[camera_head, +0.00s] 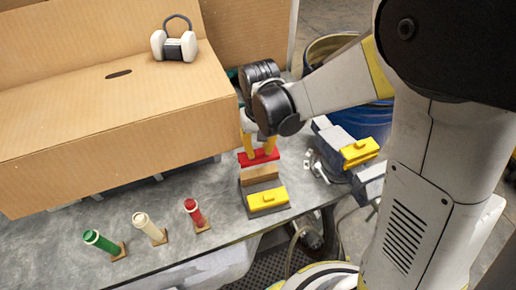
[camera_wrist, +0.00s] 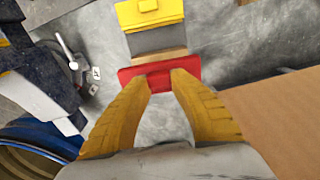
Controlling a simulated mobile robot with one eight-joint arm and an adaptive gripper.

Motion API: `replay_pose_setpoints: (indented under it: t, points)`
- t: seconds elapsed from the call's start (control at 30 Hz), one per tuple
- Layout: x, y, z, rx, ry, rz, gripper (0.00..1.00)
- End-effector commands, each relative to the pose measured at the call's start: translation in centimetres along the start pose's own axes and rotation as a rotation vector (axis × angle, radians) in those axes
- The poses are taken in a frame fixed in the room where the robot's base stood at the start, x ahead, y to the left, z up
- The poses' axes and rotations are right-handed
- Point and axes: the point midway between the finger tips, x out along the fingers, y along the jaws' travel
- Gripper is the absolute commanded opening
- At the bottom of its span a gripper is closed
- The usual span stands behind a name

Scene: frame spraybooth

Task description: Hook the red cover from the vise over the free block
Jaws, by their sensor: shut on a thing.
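My gripper (camera_head: 259,153) is shut on the red cover (camera_head: 258,159), which also shows between the yellow fingertips in the wrist view (camera_wrist: 187,70). The cover is at the far end of a grey and wooden block assembly on the bench, beside its wooden part (camera_head: 259,173). A yellow cover (camera_head: 267,198) sits on the near grey block. I cannot tell whether the red cover touches the wood or hangs above it; it hides what lies beneath. The vise (camera_head: 337,140) stands to the right, with another yellow cover (camera_head: 360,152) on one jaw.
A large cardboard box (camera_head: 110,110) covers the back left of the bench, with headphones (camera_head: 174,46) on top. A blue drum (camera_head: 365,122) is behind the vise. Bare bench lies around the blocks.

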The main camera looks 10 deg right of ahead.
Motion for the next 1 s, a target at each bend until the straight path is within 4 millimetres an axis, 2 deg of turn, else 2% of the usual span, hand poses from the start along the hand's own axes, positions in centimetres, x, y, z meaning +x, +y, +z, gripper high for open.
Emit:
replay_pose_setpoints:
  t: [0.27,0.73,1.0]
  points:
    - [0.1,0.0,0.0,0.0,0.0,0.0,0.0]
    - [3.6,0.0,0.0,0.001,0.0,0.0,0.0]
    - [4.0,0.0,0.0,0.001,0.0,0.0,0.0]
